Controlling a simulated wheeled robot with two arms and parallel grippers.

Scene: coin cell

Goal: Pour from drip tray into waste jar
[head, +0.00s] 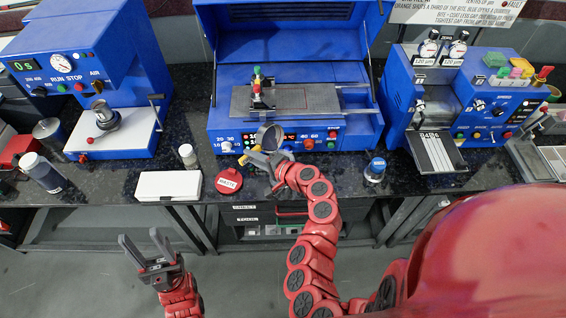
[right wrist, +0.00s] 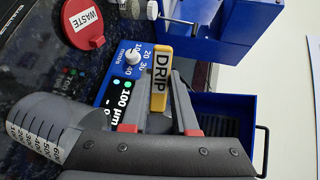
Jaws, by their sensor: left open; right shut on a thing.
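My right gripper (head: 256,160) is in front of the blue machine's left half, above the bench's front edge. It is shut on the yellow grip labelled DRIP (right wrist: 160,75), seen between its fingertips in the right wrist view. The rest of the drip tray is hard to make out. A red disc labelled WASTE (head: 228,181) lies left of this gripper; it also shows in the right wrist view (right wrist: 83,25). A grey graduated vessel (right wrist: 50,125) is beside the gripper; I cannot tell whether it is the waste jar. My left gripper (head: 148,252) is open and empty, in front of the bench.
A round grey cup-like opening (head: 269,136) shows just behind the right gripper. A white box (head: 168,185) and a small capped bottle (head: 188,155) stand to the left. A blue-topped jar (head: 375,170) stands to the right. Blue machines line the back of the dark bench.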

